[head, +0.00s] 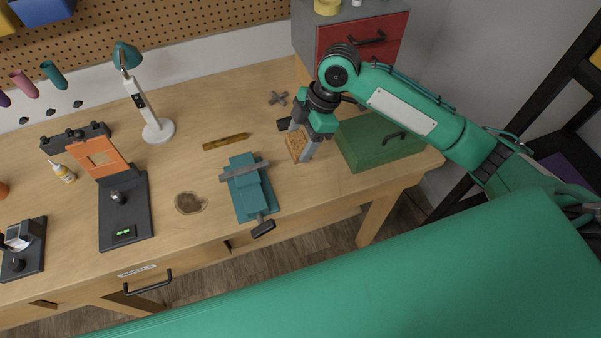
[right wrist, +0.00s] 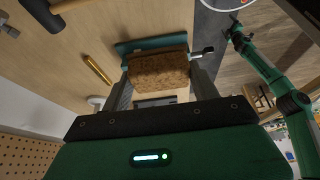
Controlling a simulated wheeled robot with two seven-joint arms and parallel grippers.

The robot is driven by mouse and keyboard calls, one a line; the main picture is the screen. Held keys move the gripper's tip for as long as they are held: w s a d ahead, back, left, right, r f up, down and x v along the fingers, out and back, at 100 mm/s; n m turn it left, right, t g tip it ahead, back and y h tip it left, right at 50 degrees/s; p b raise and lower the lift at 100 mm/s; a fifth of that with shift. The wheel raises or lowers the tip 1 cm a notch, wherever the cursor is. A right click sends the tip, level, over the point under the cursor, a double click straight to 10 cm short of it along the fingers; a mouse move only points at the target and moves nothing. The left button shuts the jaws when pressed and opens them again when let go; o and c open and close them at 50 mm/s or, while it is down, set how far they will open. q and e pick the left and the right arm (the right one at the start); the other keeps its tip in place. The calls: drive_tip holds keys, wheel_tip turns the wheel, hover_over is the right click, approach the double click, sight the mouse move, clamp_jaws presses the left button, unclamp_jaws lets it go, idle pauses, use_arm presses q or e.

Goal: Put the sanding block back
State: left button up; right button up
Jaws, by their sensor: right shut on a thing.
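The sanding block (head: 295,147) is a small brown, cork-like block. My right gripper (head: 296,143) is shut on it, with one finger on each side, over the right part of the workbench. The right wrist view shows the sanding block (right wrist: 160,73) filling the space between the two fingertips (right wrist: 160,82). I cannot tell exactly how far the block is above the bench top.
A green toolbox (head: 375,141) stands right of the gripper. A teal vise (head: 248,188) lies to its left, with a yellow-brown pencil-like stick (head: 226,141) behind. A red drawer cabinet (head: 345,37) stands at the back. The workbench (head: 315,190) is bare in front of the block.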

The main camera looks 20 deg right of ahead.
wheel_tip(320, 180, down, 14)
drive_tip(key=p, duration=0.3)
drive_tip(key=shift+f, duration=0.4)
drive_tip(key=o, duration=0.9)
drive_tip(key=shift+f, duration=0.1)
drive_tip(key=shift+o, duration=0.2)
drive_tip(key=b+v, duration=0.2)
drive_tip(key=v, duration=1)
drive_tip(key=shift+b, duration=0.4)
